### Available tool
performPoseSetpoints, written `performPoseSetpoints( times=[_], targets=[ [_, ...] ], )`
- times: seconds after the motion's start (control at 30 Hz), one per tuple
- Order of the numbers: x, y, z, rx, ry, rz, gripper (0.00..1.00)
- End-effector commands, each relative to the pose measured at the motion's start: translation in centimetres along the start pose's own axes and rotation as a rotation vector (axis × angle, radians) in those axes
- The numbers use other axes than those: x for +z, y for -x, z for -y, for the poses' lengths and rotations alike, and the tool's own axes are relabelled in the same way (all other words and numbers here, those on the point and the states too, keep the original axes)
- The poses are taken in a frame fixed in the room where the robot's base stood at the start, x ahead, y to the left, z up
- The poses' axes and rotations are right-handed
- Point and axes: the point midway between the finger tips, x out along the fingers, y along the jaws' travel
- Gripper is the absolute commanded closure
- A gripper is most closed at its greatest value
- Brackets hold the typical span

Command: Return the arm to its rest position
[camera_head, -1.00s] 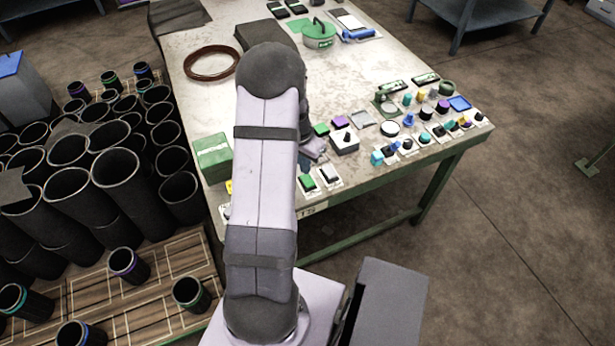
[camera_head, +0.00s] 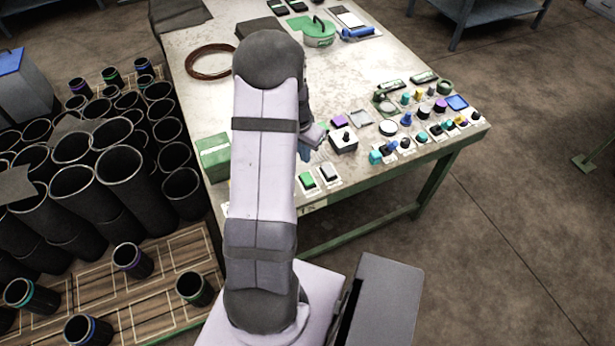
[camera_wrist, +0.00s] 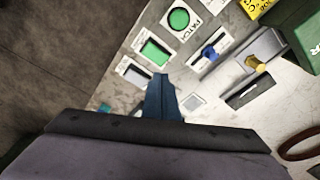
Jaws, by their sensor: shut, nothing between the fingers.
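My arm rises from its base in front of the table in the head view and bends at a dark elbow. My gripper (camera_wrist: 161,82) shows in the wrist view as blue fingers close together, shut with nothing between them. It is above the near edge of the worktable (camera_head: 345,82). In the head view the blue fingers show only in small part beside my arm, which hides most of them.
Black rubber sleeves (camera_head: 128,180) stand crowded at the left on a wooden pallet (camera_head: 195,255). Several small coloured parts cover the table's right end. A green box (camera_head: 213,158) stands left of my arm. A brown ring (camera_head: 211,61) lies behind.

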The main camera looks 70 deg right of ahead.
Motion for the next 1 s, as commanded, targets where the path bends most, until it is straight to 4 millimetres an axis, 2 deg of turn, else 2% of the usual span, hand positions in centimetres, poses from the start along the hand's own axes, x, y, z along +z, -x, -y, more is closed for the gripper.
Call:
performPoseSetpoints(
  times=[0.27, 0.5, 0.57, 0.73, 0.87, 1.0],
  targets=[
    [0.0, 0.0, 0.0, 0.0, 0.018, 0.0, 1.0],
    [1.0, -0.1, -0.6, 0.016, 0.22, 0.038, 1.0],
    [2.8, -0.5, -1.5, 0.031, 0.29, 0.089, 1.0],
    [9.0, -1.4, -4.6, 0.064, 0.427, 0.246, 1.0],
    [13.0, -0.3, -6.6, 0.068, 0.502, 0.334, 1.0],
    [17.4, 1.9, -6.8, 0.067, 0.62, 0.392, 1.0]
  ],
)
